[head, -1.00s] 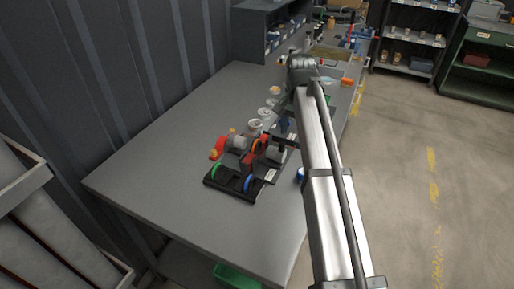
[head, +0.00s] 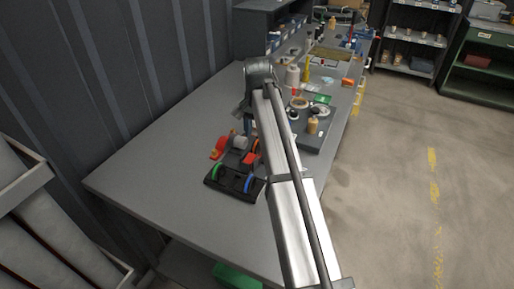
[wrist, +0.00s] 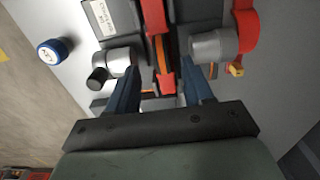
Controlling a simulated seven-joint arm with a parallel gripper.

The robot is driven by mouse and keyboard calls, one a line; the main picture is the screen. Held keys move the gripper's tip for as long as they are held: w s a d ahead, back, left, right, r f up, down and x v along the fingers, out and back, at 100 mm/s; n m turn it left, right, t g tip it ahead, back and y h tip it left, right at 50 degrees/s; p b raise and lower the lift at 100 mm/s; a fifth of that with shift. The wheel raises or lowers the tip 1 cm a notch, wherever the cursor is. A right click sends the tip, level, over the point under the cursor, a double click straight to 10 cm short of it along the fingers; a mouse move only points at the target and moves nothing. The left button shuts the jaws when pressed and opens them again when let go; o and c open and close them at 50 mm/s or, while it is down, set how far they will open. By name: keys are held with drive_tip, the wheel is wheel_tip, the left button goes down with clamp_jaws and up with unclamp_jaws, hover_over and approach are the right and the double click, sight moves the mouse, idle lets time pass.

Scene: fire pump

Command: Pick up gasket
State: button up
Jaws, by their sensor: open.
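The fire pump's black base (head: 228,187) stands on the bench. A green ring (head: 217,172) and a blue ring (head: 249,183) stand on its near side. An orange ring (wrist: 160,52) shows edge-on beside red parts in the wrist view. I cannot tell surely which ring is the gasket. My gripper (head: 246,127) is over the far part of the pump, partly hidden by my arm. In the wrist view its blue fingers (wrist: 160,76) are apart, with the red and orange parts between them in the picture; contact cannot be told. Grey cylinders (wrist: 210,45) lie to either side.
A dark tray (head: 318,137) right of my arm holds pale rings (head: 319,110) and a small tan bottle (head: 312,125). A blue round cap (wrist: 54,50) sits near the bench edge in the wrist view. The bench's left part (head: 150,165) is clear.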

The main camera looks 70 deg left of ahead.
sight(257, 141)
drive_tip(key=shift+w+a+f, duration=0.1)
drive_tip(key=shift+a+f, duration=0.05)
drive_tip(key=shift+f, duration=1.5)
drive_tip(key=shift+a+f, duration=0.1)
drive_tip(key=shift+f, duration=1.55)
clamp_jaws()
